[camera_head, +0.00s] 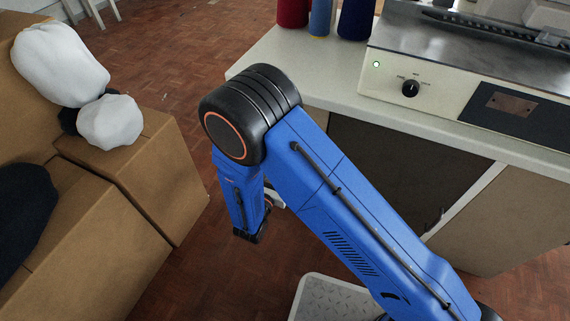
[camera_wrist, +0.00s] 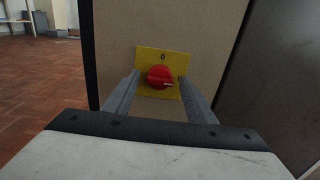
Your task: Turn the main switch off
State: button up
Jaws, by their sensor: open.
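The main switch is a red rotary knob (camera_wrist: 158,77) on a yellow plate (camera_wrist: 147,58), fixed to a beige upright panel in the wrist view. A 0 is printed above the knob and another mark is at its right. The knob's pale pointer line is toward the right, not toward the 0. My gripper (camera_wrist: 159,79) is open, with one finger on each side of the knob in the picture. I cannot tell whether the fingers touch it. In the head view the switch is not seen, and my arm mostly hides the gripper.
Cardboard boxes (camera_head: 150,190) with white bundles (camera_head: 60,62) stand at the left. Brick-coloured floor lies between.

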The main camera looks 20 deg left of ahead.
jog(key=shift+w, duration=0.75)
jog(key=shift+c, duration=0.2)
jog(key=c, duration=1)
jog(key=shift+n, duration=0.3)
jog(key=n, duration=1.7)
jog(key=shift+a+f, duration=0.2)
jog(key=shift+n, duration=0.3)
